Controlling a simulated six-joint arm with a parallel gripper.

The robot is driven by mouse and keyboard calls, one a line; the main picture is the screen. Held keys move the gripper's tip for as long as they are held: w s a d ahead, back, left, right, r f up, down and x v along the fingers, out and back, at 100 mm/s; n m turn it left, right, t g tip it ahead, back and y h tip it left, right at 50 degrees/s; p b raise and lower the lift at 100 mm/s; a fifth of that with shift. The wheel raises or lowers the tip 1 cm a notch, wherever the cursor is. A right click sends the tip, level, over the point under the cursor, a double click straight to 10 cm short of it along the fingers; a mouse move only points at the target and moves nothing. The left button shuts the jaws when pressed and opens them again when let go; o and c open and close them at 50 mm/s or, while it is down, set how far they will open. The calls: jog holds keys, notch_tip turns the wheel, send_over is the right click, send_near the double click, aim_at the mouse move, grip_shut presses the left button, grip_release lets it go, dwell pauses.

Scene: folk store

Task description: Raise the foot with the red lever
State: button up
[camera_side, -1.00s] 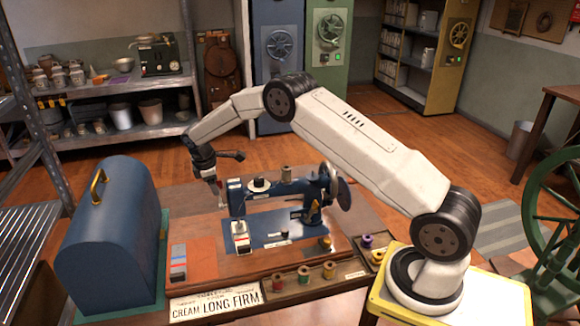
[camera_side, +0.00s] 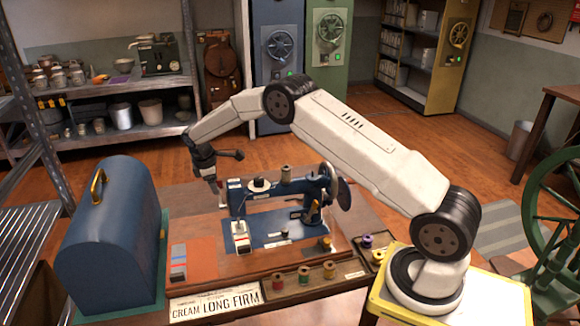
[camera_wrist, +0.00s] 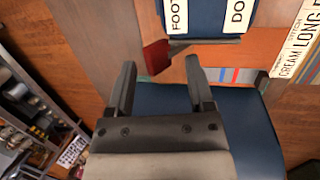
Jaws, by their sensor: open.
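The blue sewing machine (camera_side: 285,198) stands on the wooden table in the side view, its head end toward my gripper. In the wrist view, the red lever (camera_wrist: 156,56) sticks out beside the blue head (camera_wrist: 205,18), which carries white labels reading "FOOT" and "DO…". My gripper (camera_wrist: 160,72) is open. The red lever shows between and just beyond its two fingertips, with no clear contact. In the side view, my gripper (camera_side: 217,188) hangs just left of the machine's head. The foot itself is hidden from me.
A blue domed case (camera_side: 115,235) with a brass handle stands left of the machine. An orange mat (camera_side: 200,258) lies in front. Thread spools (camera_side: 303,275) sit in a tray along the table's front, beside a "CREAM LONG FIRM" card (camera_side: 215,302).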

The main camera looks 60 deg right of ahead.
jog(key=shift+s+a+r, duration=0.1)
jog(key=shift+a+r, duration=0.05)
jog(key=shift+r, duration=0.05)
dwell(0.4)
jog(key=v, duration=0.7)
jog(key=shift+r, duration=0.35)
dwell(0.5)
dwell(0.4)
jog(key=shift+s+a, duration=0.1)
jog(key=s+a+m+y, duration=0.1)
jog(key=s+a+m, duration=0.2)
jog(key=s, duration=0.7)
jog(key=s+a+m+t+y, duration=0.1)
jog(key=s+a+m, duration=0.2)
jog(key=s, duration=0.7)
jog(key=s+a+m+t, duration=0.1)
jog(key=s+a, duration=0.4)
jog(key=s, duration=0.6)
jog(key=shift+m+y, duration=0.4)
jog(key=shift+m, duration=0.5)
jog(key=shift+r, duration=0.1)
